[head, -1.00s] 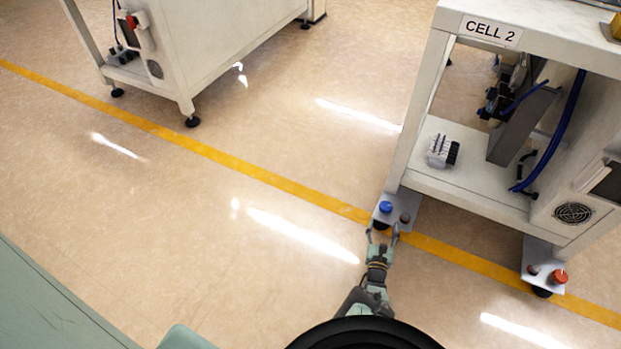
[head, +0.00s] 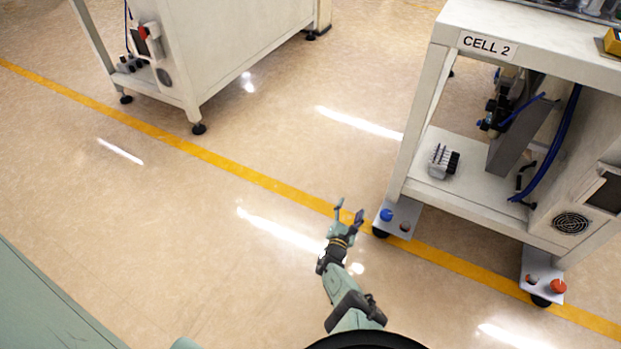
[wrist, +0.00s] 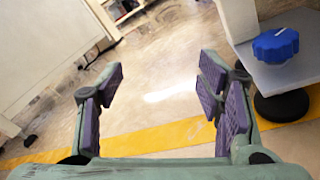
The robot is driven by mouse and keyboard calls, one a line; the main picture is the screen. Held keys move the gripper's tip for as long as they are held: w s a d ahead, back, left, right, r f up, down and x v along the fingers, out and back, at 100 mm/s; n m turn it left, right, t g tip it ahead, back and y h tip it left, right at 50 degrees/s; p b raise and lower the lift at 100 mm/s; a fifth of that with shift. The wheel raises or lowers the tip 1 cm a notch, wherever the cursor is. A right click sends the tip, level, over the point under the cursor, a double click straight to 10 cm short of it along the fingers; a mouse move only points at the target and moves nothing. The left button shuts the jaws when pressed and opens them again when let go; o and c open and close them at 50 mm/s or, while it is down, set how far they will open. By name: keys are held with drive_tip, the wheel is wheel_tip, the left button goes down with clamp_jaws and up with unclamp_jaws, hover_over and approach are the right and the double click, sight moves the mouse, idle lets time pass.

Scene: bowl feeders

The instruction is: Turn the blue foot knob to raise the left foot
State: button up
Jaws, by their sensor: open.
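The blue foot knob (head: 386,215) sits on the grey foot plate (head: 401,229) at the left front corner of the CELL 2 frame. In the wrist view the blue knob (wrist: 276,45) is at the upper right, with a white line on its top, above a black round foot (wrist: 282,105). My gripper (head: 349,212) is open and empty, to the left of the knob and apart from it. In the wrist view my gripper (wrist: 158,85) has its fingers spread with only floor between them. The knob is outside the fingers, to their right.
An orange-red knob (head: 558,286) is on the right foot plate. The CELL 2 frame (head: 418,125) rises behind. Another white machine (head: 245,62) stands at back left. The floor between is clear.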

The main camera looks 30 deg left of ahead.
drive_tip(key=a+r+m, duration=0.2)
drive_tip(key=a+r, duration=0.2)
drive_tip(key=a, duration=0.3)
drive_tip(key=a+r+m+g+y+p, duration=0.1)
drive_tip(key=a+r+m, duration=0.2)
drive_tip(key=a+r, duration=0.2)
drive_tip(key=a, duration=0.3)
drive_tip(key=shift+s+a+r, duration=0.15)
drive_tip(key=shift+s+a, duration=0.1)
drive_tip(key=shift+s, duration=0.1)
drive_tip(key=shift+c, duration=0.5)
